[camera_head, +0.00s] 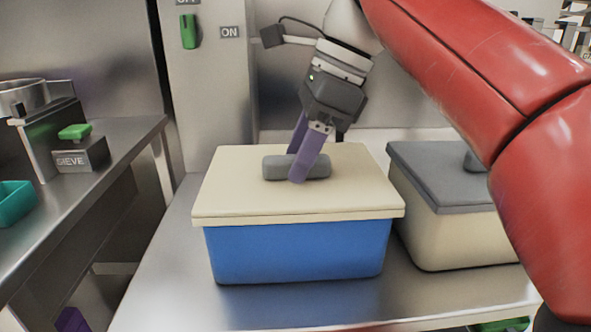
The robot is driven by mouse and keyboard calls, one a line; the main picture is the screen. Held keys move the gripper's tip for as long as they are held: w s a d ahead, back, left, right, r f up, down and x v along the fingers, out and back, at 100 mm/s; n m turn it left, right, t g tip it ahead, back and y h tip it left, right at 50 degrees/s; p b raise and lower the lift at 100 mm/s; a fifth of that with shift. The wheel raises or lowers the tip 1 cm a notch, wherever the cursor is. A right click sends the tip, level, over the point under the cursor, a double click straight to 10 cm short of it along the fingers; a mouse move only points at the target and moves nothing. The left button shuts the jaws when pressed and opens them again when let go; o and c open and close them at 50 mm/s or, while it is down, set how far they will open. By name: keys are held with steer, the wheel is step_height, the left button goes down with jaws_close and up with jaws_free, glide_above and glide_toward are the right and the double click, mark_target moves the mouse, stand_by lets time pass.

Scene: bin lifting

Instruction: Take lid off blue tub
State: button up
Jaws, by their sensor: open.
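The blue tub (297,252) stands on the steel table in the middle of the view. Its cream lid (235,190) lies flat on top and covers the opening. A grey bar handle (276,168) sits at the middle of the lid. My gripper (297,166) comes down from above at a tilt. Its purple fingers are open and stand at the handle, one in front of it and one mostly behind. I cannot tell whether the fingers touch the handle. The tub's inside is hidden.
A cream tub (455,238) with a grey lid (435,172) stands close on the right, partly hidden by my red arm. Free steel table (185,270) lies to the left. A side counter holds a sieve station (80,157) and a teal bin (14,203).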

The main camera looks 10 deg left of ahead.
steer(key=shift+f, duration=0.1)
stand_by(0.3)
jaws_close()
steer(key=shift+r, duration=0.25)
